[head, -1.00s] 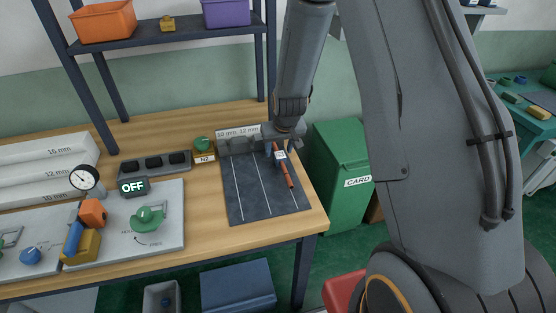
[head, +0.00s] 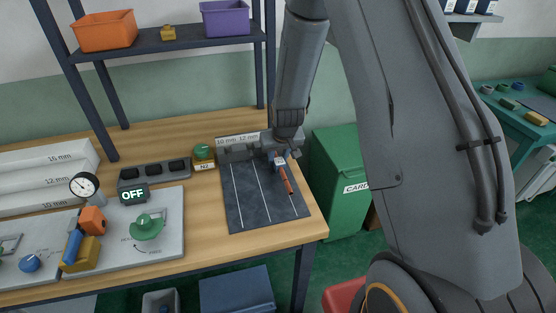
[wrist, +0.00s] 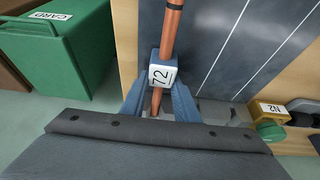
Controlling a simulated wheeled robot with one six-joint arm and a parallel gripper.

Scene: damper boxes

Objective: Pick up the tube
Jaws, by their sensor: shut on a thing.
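The tube is a thin copper-coloured rod (head: 287,183) with a white tag marked 72 near my jaws. In the head view it slants over the right side of the dark mat (head: 245,207). I cannot tell whether it touches the mat. My gripper (head: 279,160) is at its far end, shut on it beside the tag. In the wrist view the blue fingers (wrist: 159,103) stand on both sides of the tube (wrist: 172,25), just behind the tag (wrist: 161,76). The tube's far end is partly hidden by my gripper in the head view.
A grey rack (head: 238,151) labelled 10 mm, 12 mm stands at the mat's back edge. A green CARD bin (head: 338,205) stands on the floor right of the bench. The mat's left part is bare.

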